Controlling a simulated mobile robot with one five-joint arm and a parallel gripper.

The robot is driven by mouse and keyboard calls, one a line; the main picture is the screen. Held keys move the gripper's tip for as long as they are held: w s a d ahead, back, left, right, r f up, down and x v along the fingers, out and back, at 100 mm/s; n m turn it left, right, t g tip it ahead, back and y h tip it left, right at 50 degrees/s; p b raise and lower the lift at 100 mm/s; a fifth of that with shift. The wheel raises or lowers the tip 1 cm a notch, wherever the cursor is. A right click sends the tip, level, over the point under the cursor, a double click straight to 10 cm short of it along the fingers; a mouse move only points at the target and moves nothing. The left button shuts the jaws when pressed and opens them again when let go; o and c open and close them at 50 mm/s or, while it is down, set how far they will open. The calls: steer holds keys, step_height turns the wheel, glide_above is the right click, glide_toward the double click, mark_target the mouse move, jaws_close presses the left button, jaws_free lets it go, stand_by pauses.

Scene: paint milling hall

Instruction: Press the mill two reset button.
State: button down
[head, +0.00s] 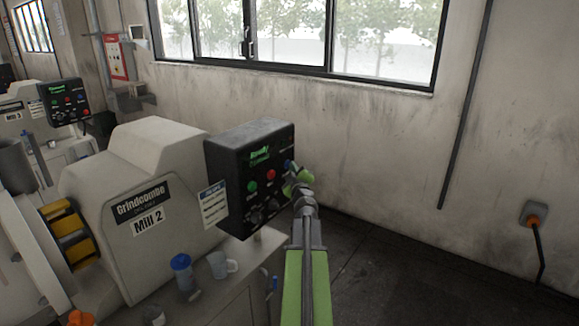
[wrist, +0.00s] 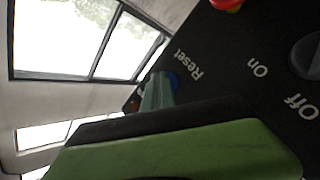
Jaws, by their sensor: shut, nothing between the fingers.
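The Mill 2 machine (head: 135,190) stands at left centre in the head view, with a black control box (head: 228,175) on its right end. The box face carries a green button (head: 252,187), a red button (head: 270,174) and a blue button (head: 288,164). In the wrist view the blue button (wrist: 174,80) sits beside the word "Reset" and is partly hidden by my finger. My gripper (head: 292,176) is shut and empty, with its tip at the blue button. The wrist view shows the tip (wrist: 160,88) over or against it; I cannot tell whether they touch.
A blue-lidded bottle (head: 181,272) and a mug (head: 221,264) stand on the cabinet below the box. The Mill 3 control box (head: 66,101) is farther back left. A wall with windows stands behind. The floor to the right is clear.

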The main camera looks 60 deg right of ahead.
steer(key=shift+s, duration=0.85)
steer(key=s, duration=0.5)
stand_by(0.9)
